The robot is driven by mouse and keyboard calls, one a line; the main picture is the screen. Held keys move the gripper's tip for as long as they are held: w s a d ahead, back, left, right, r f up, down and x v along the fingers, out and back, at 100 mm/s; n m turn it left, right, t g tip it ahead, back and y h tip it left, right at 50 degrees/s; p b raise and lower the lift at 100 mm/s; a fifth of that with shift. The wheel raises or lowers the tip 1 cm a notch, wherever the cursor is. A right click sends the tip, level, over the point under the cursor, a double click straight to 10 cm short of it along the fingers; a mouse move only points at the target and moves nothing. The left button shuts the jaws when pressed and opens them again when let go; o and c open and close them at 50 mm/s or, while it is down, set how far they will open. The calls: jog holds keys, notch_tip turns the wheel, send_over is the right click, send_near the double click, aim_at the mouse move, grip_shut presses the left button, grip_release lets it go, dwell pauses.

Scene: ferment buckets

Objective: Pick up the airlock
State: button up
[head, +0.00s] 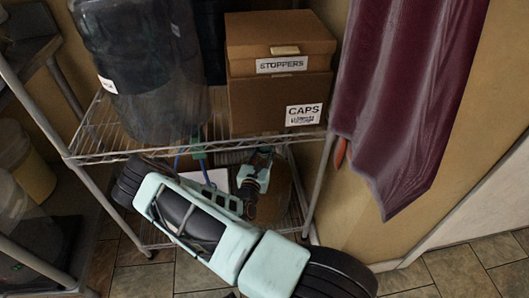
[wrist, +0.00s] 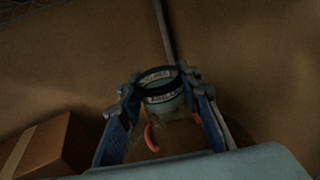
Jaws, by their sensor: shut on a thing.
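My gripper (head: 252,178) reaches into the lower level of the wire shelf. In the wrist view its blue fingers (wrist: 158,82) stand on either side of a round piece with a dark rim and a pale lettered band, which I take for the airlock (wrist: 163,92). The gripper is shut on it. An orange-red curved piece (wrist: 152,138) shows below it, between the fingers. In the head view a small dark round part (head: 248,194) shows beside the fingers, in front of a brownish vessel (head: 274,196). The lower part of the held piece is dim and partly hidden.
The wire shelf (head: 110,156) overhangs my gripper. On it stand a large clear jug (head: 150,75) and stacked STOPPERS (head: 280,42) and CAPS (head: 275,100) boxes. A maroon cloth (head: 405,90) hangs at right. A cardboard box (wrist: 38,145) is at left in the wrist view.

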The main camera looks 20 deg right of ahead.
jog(key=shift+r+p, duration=0.85)
jog(key=shift+r, duration=0.8)
jog(key=shift+s+a+r, duration=0.2)
jog(key=shift+r, duration=0.05)
jog(key=f+p+v, duration=0.1)
jog(key=p+v, duration=0.2)
jog(key=v, duration=1.4)
jog(key=shift+f+b+x, duration=0.2)
jog(key=shift+b+x, duration=0.15)
jog(key=shift+x, duration=3.65)
jog(key=shift+f+b+x, duration=0.15)
jog(key=shift+b+x, duration=0.2)
jog(key=shift+x, duration=3.7)
jog(key=shift+w+d, duration=0.2)
jog(key=shift+w+d+f, duration=0.1)
jog(key=shift+w+d, duration=0.15)
jog(key=shift+w, duration=0.05)
